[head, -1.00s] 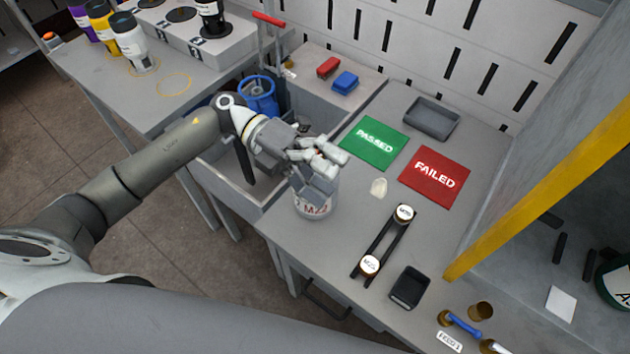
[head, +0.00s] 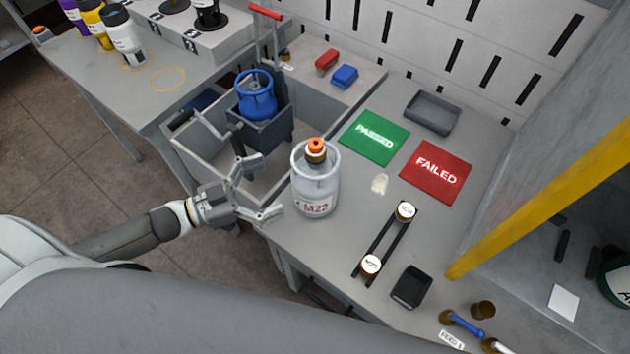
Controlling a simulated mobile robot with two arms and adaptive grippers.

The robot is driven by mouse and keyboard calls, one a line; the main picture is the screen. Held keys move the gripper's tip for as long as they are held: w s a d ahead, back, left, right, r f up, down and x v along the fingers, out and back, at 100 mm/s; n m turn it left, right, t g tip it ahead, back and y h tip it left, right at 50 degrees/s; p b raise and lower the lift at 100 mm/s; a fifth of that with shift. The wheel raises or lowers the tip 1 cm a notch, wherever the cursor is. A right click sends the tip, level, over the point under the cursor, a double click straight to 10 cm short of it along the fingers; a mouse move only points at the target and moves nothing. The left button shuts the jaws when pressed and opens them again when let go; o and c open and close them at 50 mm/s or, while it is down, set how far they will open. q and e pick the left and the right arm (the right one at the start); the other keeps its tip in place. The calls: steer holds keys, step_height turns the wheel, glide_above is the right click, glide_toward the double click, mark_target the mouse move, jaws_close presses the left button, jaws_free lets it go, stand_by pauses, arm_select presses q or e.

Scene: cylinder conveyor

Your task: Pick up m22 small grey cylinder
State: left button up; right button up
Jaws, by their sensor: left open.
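The small grey cylinder marked M22 (head: 316,190) stands upright on the grey workbench (head: 338,262), near its left edge. It has a collar around its top and an orange and brown valve in the middle. My left gripper (head: 262,190) is open and empty, to the left of the cylinder and apart from it. Its fingers point toward the cylinder's side. My right gripper is not in view.
A blue cylinder (head: 256,98) stands in a dark holder in the grey bin behind my gripper. A green PASSED mat (head: 374,152), a red FAILED mat (head: 436,185) and a grey tray (head: 432,112) lie right of the cylinder. A black rack (head: 384,240) is in front.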

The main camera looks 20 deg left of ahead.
mark_target(312, 168)
arm_select(q)
steer(key=p+x, duration=0.2)
steer(key=x, duration=0.7)
steer(key=shift+w+r, duration=0.1)
steer(key=shift+w, duration=0.05)
steer(key=shift+w+d, duration=0.25)
steer(key=shift+d, duration=0.1)
steer(key=shift+s, duration=0.1)
steer(key=c, duration=1.2)
steer(key=shift+c, duration=0.7)
steer(key=shift+r, duration=0.15)
